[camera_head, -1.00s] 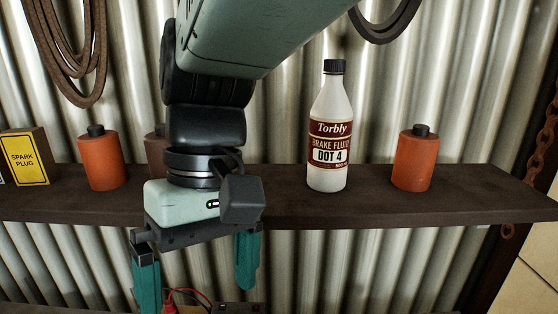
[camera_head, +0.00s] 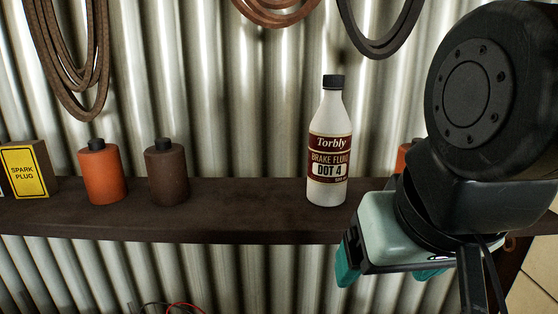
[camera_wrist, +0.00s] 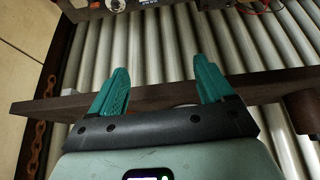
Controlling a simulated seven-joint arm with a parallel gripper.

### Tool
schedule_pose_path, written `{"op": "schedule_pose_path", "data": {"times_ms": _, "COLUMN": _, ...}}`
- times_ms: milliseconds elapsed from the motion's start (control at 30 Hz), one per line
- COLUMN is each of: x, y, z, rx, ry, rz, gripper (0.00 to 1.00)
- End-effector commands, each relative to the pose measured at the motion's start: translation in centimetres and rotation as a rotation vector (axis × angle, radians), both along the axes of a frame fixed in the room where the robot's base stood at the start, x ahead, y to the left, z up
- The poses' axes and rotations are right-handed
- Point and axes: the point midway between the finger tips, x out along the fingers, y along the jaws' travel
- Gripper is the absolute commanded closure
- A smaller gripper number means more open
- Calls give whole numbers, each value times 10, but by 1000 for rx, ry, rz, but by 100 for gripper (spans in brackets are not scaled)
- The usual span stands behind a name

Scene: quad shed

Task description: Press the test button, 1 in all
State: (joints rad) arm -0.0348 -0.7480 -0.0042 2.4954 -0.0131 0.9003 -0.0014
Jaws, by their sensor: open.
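No test button can be made out in either view. A dark panel or box with small round fittings (camera_wrist: 118,6) is cut off by the top edge of the wrist view; whether it carries the button I cannot tell. Red and dark wires (camera_wrist: 258,5) lie beside it. My gripper (camera_wrist: 162,68) is open and empty, its two teal fingers apart, in front of the shelf and clear of the panel. In the head view my gripper (camera_head: 388,274) is at the right, below the shelf's level, its fingers partly hidden by my wrist.
A dark shelf (camera_head: 240,222) crosses the view. On it stand a brake fluid bottle (camera_head: 327,150), an orange bottle (camera_head: 101,176), a brown bottle (camera_head: 167,177) and a spark plug box (camera_head: 25,170). Another orange bottle (camera_head: 402,157) is mostly hidden by my arm. A chain (camera_wrist: 38,140) hangs at the side.

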Motion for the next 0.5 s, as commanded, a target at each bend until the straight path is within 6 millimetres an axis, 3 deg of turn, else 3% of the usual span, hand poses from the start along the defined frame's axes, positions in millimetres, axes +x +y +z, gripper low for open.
{"op": "schedule_pose_path", "data": {"times_ms": 67, "x": 0, "y": 0, "z": 0, "rx": 0, "ry": 0, "rz": 1, "gripper": 32}}
{"op": "schedule_pose_path", "data": {"times_ms": 500, "x": 0, "y": 0, "z": 0, "rx": -1, "ry": 1, "rz": 2, "gripper": 100}}
